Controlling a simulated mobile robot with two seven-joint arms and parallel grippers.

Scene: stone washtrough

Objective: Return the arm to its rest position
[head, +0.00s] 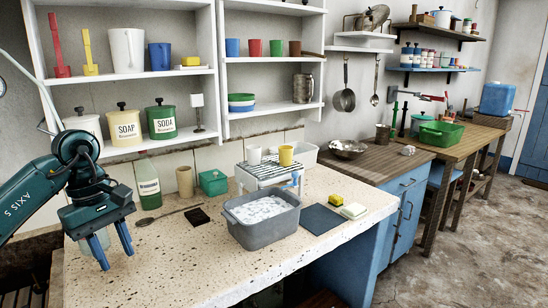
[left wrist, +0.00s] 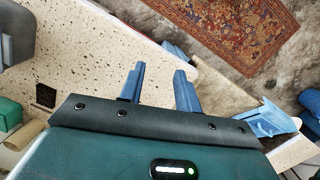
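My left arm (head: 35,195) comes in from the left in the head view. My left gripper (head: 117,260) points down over the left end of the speckled stone counter (head: 180,270). Its two blue fingers are apart. In the left wrist view the left gripper (left wrist: 159,68) also shows spread fingers with nothing held between them. A pale, see-through vessel seems to stand behind the fingers in the head view, partly hidden by them. My right gripper is not in view.
A grey basin of suds (head: 263,236) stands mid-counter, beside a dish rack (head: 270,172). White shelves (head: 120,75) rise behind. The front left counter is clear.

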